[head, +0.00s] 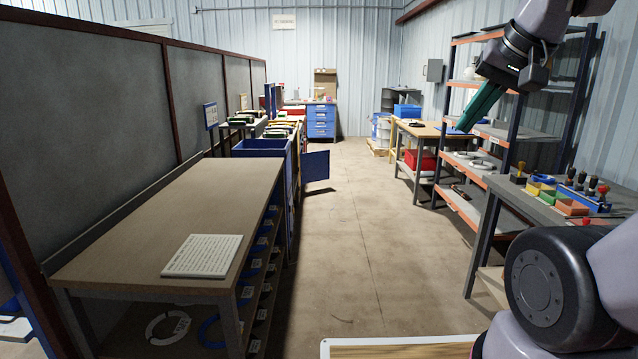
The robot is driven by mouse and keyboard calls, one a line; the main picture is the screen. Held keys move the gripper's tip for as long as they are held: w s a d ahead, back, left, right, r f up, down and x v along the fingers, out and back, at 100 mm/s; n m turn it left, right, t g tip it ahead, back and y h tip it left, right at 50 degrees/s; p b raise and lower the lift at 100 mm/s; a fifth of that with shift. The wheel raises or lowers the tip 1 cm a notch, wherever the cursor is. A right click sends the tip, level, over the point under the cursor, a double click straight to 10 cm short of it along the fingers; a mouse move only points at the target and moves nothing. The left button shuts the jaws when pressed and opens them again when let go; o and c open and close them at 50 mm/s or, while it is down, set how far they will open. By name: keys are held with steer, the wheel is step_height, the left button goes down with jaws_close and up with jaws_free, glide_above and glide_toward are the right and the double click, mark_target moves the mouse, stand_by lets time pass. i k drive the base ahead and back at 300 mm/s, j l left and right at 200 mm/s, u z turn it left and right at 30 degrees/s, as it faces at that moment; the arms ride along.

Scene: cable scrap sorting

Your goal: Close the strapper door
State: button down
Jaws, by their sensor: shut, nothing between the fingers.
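A blue door panel (316,172) stands swung out into the aisle, left of the picture's centre. It appears to belong to the blue machine or cabinet (262,144) behind the near bench; I take this to be the strapper, though no label is readable. The panel is open, with its free edge toward the right. My gripper (468,126) is at the upper right, its green fingers pointing down and left. It is shut and empty, in front of the shelving and well away from the door.
A long brown bench (130,238) with a white printed board (203,256) fills the left foreground. Shelving (515,130) and a grey table (590,218) with stamps and small trays stand at right. The concrete aisle (375,230) between is clear.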

mark_target(315, 165)
steer(key=i, duration=7.6)
steer(key=i+j+z, duration=0.2)
steer(key=i, duration=0.35)
steer(key=i+j+z, duration=0.15)
steer(key=i, duration=0.4)
steer(key=i+j+z, duration=0.2)
steer(key=i+j, duration=0.25)
steer(key=i, duration=0.1)
